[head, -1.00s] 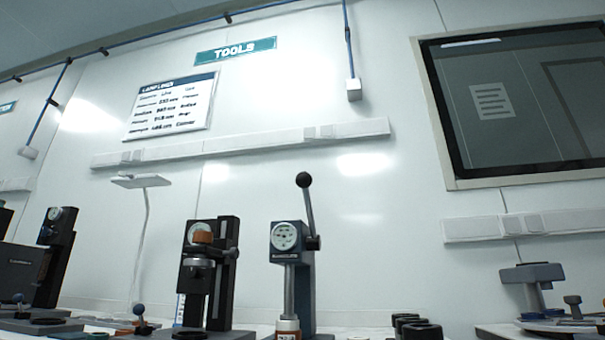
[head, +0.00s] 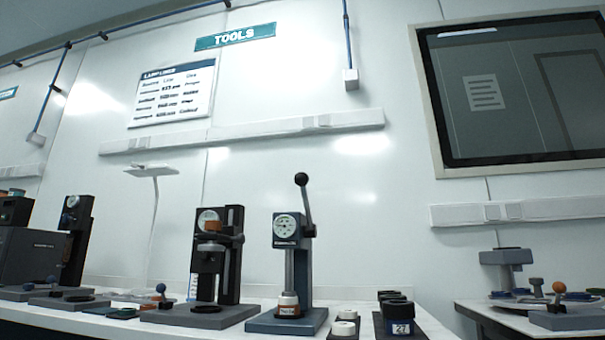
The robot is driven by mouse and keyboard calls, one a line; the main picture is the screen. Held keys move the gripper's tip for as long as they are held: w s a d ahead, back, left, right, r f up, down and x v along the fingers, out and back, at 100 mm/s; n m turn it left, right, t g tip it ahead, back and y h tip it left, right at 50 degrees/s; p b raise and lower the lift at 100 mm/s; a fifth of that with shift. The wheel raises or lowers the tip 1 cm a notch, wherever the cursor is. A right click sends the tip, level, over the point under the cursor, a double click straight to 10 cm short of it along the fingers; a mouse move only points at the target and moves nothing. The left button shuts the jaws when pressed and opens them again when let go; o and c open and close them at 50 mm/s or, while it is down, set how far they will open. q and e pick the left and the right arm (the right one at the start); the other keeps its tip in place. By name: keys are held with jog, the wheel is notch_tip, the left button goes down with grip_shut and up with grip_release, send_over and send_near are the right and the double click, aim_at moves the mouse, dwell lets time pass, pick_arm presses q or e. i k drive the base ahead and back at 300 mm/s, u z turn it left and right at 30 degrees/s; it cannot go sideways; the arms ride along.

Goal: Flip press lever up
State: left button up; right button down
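The press (head: 288,262) with a blue-grey column and a round dial stands on the table in the middle of the head view. Its lever (head: 307,209) has a black ball knob and points up, leaning slightly left at the top. A small white and brown round piece (head: 289,304) sits on the press base under the ram. Neither of my grippers shows in the head view.
A black dial stand (head: 217,255) stands left of the press. A dark tray with black round parts (head: 396,314) and small white round parts (head: 345,322) lie right of it. Another table (head: 490,311) is at the far right, beyond a gap.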

aim_at(301, 179)
jog(key=k, duration=0.15)
jog(key=u, duration=1.25)
jog(key=i, duration=0.75)
jog(key=z, duration=1.2)
